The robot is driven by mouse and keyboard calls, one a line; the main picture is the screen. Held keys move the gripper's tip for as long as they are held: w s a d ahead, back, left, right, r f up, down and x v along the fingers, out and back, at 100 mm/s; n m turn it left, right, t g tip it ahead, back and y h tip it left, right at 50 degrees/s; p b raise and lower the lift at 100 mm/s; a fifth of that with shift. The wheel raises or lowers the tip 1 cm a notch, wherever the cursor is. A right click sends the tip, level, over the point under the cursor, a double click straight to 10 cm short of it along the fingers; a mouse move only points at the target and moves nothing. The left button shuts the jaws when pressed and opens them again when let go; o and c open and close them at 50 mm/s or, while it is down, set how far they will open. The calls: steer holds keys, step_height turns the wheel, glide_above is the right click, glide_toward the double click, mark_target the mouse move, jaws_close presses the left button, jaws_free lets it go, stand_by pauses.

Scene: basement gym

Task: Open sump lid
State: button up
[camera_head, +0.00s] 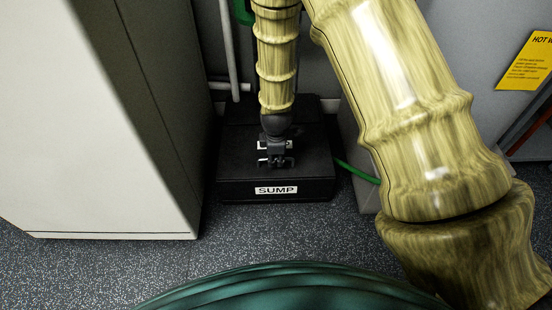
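The sump (235,171) is a low black box on the floor, in the recess between the white cabinet and the grey wall. A white label reading SUMP is on its front edge. Its lid looks flat and down. My gripper (276,161) is over the middle of the lid, pointing down toward it, behind the label. The gripper is dark with small pale metal parts. It hides the part of the lid under it, so I cannot tell whether it touches the lid or how far its fingers are apart.
A tall white cabinet (100,120) stands close on the left. Pale pipes (229,50) run up behind the sump. A green hose (357,172) leaves its right side. A yellow notice (527,61) is at the upper right. Speckled floor (230,235) is clear in front.

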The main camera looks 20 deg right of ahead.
steer(key=shift+f, duration=0.1)
steer(key=shift+c, duration=0.5)
jaws_close()
steer(key=shift+w+r+p, duration=0.1)
steer(key=shift+r+p, duration=0.1)
steer(key=shift+p, duration=0.1)
